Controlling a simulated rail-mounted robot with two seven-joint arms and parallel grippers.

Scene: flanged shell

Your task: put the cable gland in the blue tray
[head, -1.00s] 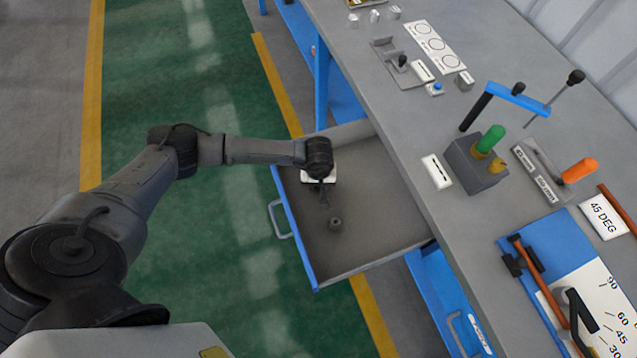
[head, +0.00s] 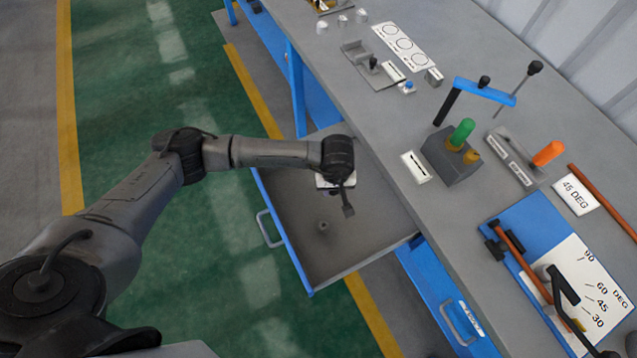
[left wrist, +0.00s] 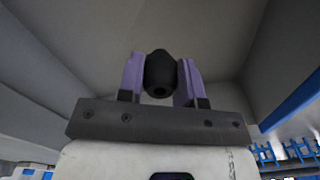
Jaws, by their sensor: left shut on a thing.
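My left gripper (head: 347,207) is over the open drawer. In the left wrist view its two purple fingers (left wrist: 160,80) are shut on a dark, rounded piece with a hole in its end, which looks like the cable gland (left wrist: 159,72). In the head view the held piece is too small to make out clearly. I cannot make out a blue tray in either view. My right gripper is in neither view.
The open grey drawer (head: 345,262) has a blue front; a small dark round piece (head: 323,225) appears on its floor. The bench top carries a grey block with green knob (head: 455,155), an orange-handled tool (head: 545,155) and a blue angle board (head: 535,225).

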